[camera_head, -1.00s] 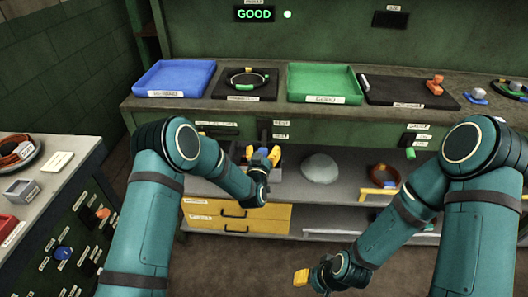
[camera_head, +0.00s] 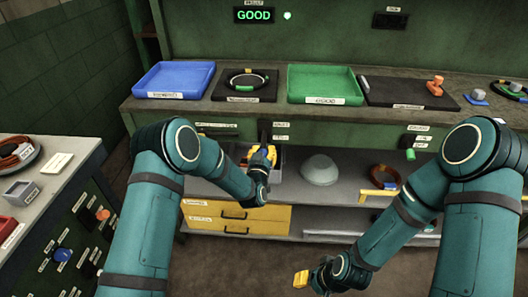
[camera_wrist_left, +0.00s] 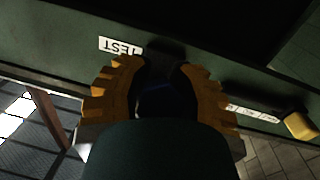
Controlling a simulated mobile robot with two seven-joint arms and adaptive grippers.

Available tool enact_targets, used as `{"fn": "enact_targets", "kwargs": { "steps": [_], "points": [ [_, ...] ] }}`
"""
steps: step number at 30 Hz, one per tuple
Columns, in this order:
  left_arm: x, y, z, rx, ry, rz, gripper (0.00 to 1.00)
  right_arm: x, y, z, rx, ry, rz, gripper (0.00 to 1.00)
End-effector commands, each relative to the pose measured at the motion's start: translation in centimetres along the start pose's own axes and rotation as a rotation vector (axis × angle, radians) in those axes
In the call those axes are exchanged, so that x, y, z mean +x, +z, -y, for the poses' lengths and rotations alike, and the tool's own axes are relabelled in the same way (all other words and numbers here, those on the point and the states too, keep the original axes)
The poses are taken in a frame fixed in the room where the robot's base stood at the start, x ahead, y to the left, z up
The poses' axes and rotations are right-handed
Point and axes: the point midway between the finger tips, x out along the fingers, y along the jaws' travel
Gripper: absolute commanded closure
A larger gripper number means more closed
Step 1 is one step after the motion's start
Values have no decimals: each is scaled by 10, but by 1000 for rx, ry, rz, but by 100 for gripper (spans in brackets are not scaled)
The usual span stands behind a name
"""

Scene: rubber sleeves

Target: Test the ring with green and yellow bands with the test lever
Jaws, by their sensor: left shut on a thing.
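A dark ring with green and yellow bands (camera_head: 247,79) lies on a black pad (camera_head: 230,93) on the counter, between the blue and green trays. The dark test lever (camera_head: 265,131) hangs at the counter's front edge below the pad. My left gripper (camera_head: 263,152) is shut on the lever's lower end, which its fingers mostly hide. In the left wrist view, the yellow fingers (camera_wrist_left: 160,75) close around a dark part beside an upside-down TEST label (camera_wrist_left: 120,46). My right gripper (camera_head: 301,279) is low over the floor, too small to judge its opening.
A lit sign reads GOOD (camera_head: 254,15), with a bright lamp beside it. A blue tray (camera_head: 150,82) and a green tray (camera_head: 352,97) flank the pad. Another ring (camera_head: 510,89) lies far right. A pale dome (camera_head: 319,168) and a reddish ring (camera_head: 383,174) are on the lower shelf.

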Motion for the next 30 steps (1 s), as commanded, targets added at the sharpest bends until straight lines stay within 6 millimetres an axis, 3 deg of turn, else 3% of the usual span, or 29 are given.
{"fn": "enact_targets", "kwargs": {
  "steps": [8,22,30],
  "points": [
    [-7,-7,-2,-10,-13,120,100,-18,1,7,1,0,8,53],
    [-17,-28,-6,-41,-56,457,100,-69,5,26,5,-2,32,53],
    [-18,-33,-7,-53,-71,578,100,-87,-5,32,11,1,10,53]
  ]
}}
